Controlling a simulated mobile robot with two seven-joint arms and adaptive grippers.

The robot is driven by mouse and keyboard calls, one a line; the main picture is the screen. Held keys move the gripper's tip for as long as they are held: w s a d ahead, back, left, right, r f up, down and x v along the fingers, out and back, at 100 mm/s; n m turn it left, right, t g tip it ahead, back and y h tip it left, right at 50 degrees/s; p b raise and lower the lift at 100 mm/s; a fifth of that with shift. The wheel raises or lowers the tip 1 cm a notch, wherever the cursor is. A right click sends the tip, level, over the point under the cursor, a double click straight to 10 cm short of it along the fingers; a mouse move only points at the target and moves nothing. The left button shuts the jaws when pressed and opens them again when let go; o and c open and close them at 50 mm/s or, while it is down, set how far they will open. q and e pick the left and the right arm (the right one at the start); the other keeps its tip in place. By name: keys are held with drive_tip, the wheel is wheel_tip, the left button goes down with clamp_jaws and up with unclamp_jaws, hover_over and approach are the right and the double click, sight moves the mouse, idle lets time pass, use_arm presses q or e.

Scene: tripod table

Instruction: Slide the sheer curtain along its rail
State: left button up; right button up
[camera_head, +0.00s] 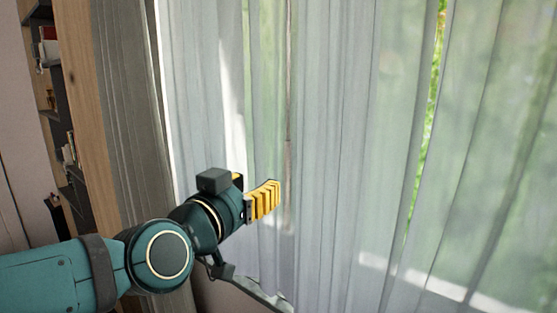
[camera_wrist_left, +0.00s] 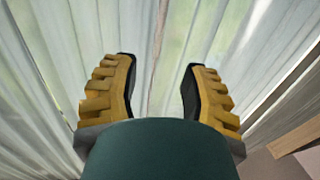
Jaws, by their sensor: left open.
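The sheer curtain (camera_head: 335,130) hangs in pale, see-through folds across most of the head view. It also fills most of the left wrist view (camera_wrist_left: 240,40). A narrow gap in it, right of the middle in the head view, shows green outside. My left gripper (camera_head: 266,199) reaches in from the left, in front of the curtain's left part. In the left wrist view its two yellow ridged fingers (camera_wrist_left: 157,90) stand apart, with curtain behind the space between them. I cannot tell whether the fingertips touch the cloth. The rail is not in view, nor is my right gripper.
A thicker grey curtain (camera_head: 122,90) hangs at the left of the sheer one, beside a wooden upright (camera_head: 82,110). Dark shelves (camera_head: 62,130) with small items stand at the far left. A window lies behind the sheer cloth.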

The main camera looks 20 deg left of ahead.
sight(286, 165)
use_arm(q)
drive_tip(key=w, duration=0.4)
drive_tip(key=w+d, duration=0.1)
drive_tip(key=w, duration=0.4)
drive_tip(key=w+d, duration=0.1)
drive_tip(key=w, duration=0.3)
drive_tip(key=shift+w+d+r, duration=0.1)
drive_tip(key=shift+w, duration=0.1)
clamp_jaws()
